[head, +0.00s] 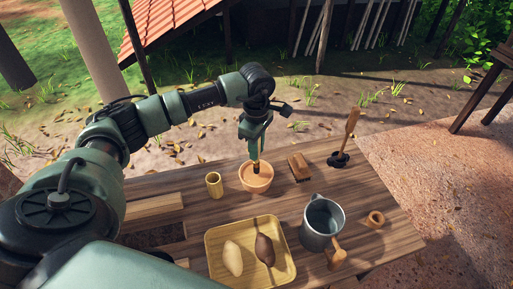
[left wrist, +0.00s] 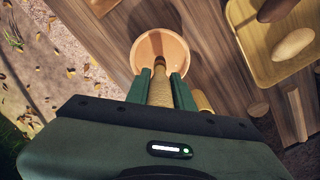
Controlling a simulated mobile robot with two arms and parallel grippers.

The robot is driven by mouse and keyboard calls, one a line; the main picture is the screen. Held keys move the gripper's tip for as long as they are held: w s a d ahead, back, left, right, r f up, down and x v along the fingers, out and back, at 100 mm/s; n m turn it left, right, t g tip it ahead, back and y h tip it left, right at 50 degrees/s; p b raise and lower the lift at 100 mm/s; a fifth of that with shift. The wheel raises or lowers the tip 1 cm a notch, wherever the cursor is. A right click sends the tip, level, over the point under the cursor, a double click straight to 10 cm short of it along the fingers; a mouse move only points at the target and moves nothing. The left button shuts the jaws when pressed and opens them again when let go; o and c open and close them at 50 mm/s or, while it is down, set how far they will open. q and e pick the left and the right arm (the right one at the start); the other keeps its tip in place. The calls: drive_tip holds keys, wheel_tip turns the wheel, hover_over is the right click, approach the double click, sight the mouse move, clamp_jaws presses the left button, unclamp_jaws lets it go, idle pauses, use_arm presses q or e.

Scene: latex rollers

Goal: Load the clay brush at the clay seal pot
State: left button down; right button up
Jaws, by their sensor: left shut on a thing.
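The clay seal pot, a small orange-brown bowl (head: 268,184), stands near the far edge of the wooden table. It also shows in the left wrist view (left wrist: 180,45). My left gripper (head: 255,157) points down over the bowl, its fingers shut on the clay brush (left wrist: 160,90), which has a pale, cord-like handle. The brush's lower end (head: 256,168) shows dark against the bowl's inside. I cannot tell whether its tip touches the clay. The bowl's floor is partly hidden by brush and gripper. My right gripper is not in view.
A bamboo cup (head: 214,187) stands close left of the bowl, a wooden block (head: 299,168) right. Beyond is an upright wooden tool (head: 351,130) on a dark base. A metal mug (head: 318,240), wooden ring (head: 375,219) and yellow tray (head: 216,246) with two oval forms stand nearer.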

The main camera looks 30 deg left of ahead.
use_arm(q)
drive_tip(key=shift+f+b, duration=0.3)
drive_tip(key=shift+f, duration=0.05)
idle(0.8)
drive_tip(key=shift+s+f, duration=0.1)
idle(0.8)
drive_tip(key=shift+r+p, duration=0.45)
drive_tip(key=shift+r, duration=0.7)
drive_tip(key=shift+r+p, duration=1.25)
drive_tip(key=shift+r, duration=1.2)
